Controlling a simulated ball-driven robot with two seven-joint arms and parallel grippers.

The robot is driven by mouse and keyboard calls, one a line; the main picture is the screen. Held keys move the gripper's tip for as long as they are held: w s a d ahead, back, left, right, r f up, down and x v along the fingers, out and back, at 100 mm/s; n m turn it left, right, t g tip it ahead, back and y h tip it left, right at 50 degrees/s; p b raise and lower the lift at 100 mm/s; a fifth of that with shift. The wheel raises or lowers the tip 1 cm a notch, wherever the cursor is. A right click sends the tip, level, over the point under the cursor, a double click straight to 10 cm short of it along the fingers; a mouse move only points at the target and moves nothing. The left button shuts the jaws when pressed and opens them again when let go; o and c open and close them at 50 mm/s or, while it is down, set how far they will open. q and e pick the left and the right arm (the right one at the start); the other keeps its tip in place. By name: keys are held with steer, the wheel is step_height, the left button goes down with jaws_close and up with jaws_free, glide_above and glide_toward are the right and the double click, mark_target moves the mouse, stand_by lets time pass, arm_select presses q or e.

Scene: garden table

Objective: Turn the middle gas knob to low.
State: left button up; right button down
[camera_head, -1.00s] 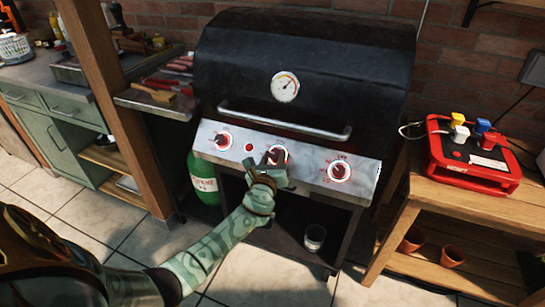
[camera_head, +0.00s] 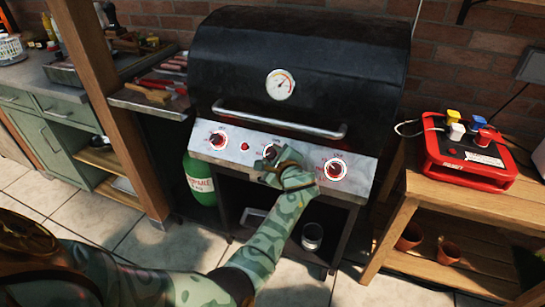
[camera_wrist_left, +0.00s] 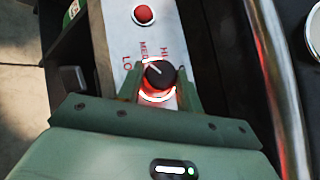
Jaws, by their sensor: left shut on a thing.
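The middle gas knob (camera_head: 270,151) is on the front panel of the black grill, partly hidden by my left gripper (camera_head: 277,162). In the left wrist view the black knob (camera_wrist_left: 160,73) sits between the two green fingers of my left gripper (camera_wrist_left: 158,88), which is shut on it. A lit red ring shows around the knob. Its white pointer line points to the upper left, roughly between the MED and LO marks. The left knob (camera_head: 217,140) and right knob (camera_head: 335,170) are free. My right gripper is not in view.
A red button (camera_head: 244,146) sits between the left and middle knobs. The grill's handle bar (camera_head: 280,123) runs above the panel. A green gas bottle (camera_head: 200,182) stands at the lower left, and a glass (camera_head: 312,236) below. A wooden bench (camera_head: 420,205) stands at right.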

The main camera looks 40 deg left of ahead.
arm_select(q)
steer(key=shift+n+g, duration=0.7)
steer(key=shift+n, duration=0.1)
steer(key=o, duration=1)
steer(key=shift+r, duration=0.1)
